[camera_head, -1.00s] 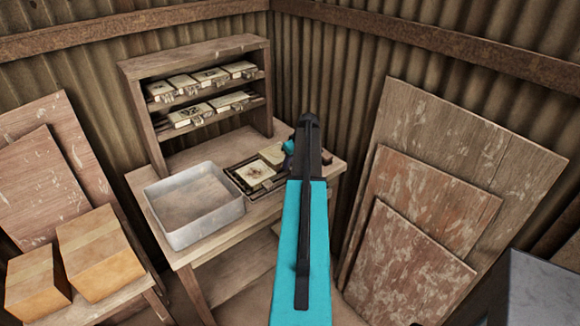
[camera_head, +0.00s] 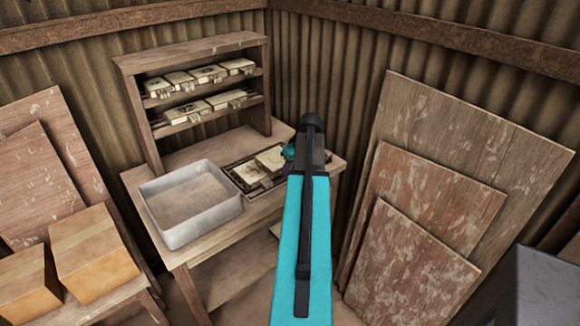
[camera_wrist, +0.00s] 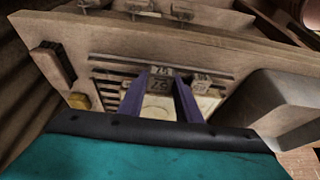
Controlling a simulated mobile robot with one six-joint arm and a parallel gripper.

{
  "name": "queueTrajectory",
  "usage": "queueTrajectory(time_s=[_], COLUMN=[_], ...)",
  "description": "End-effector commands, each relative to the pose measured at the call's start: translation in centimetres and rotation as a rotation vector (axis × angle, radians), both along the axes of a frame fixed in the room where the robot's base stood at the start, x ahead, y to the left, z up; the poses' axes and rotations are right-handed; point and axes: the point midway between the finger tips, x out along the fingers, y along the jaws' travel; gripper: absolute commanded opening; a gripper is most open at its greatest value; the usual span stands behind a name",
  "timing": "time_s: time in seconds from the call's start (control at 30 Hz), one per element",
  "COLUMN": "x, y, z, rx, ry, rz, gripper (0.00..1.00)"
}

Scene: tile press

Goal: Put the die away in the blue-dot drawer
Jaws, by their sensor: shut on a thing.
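My gripper (camera_wrist: 160,100) has two purple fingers, shut on a small grey die (camera_wrist: 157,84) with dark marks on its face. The die is in front of the dark slotted rack (camera_wrist: 105,72) on the bench; I cannot tell whether it is clear of it. No blue-dot drawer can be made out in either view.
A grey metal bin (camera_head: 190,225) stands on the wooden bench, left of cream tiles (camera_head: 252,174). A shelf unit (camera_head: 190,55) behind holds several cream blocks. In the wrist view a small yellow block (camera_wrist: 80,101) lies left. Cardboard boxes (camera_head: 92,255) and leaning boards (camera_head: 420,230) flank the bench.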

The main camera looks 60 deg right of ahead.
Motion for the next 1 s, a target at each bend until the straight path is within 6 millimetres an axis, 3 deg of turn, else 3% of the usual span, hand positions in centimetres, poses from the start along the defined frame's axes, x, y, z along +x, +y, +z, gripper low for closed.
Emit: queueTrajectory(time_s=[0.5,1.0], x=[-3.4,-4.2], y=[4.8,5.8], z=[0.5,0.8], rx=[-0.002,-0.002], ry=[-0.004,-0.003], rz=[0.0,0.0], gripper=[0.0,0.0])
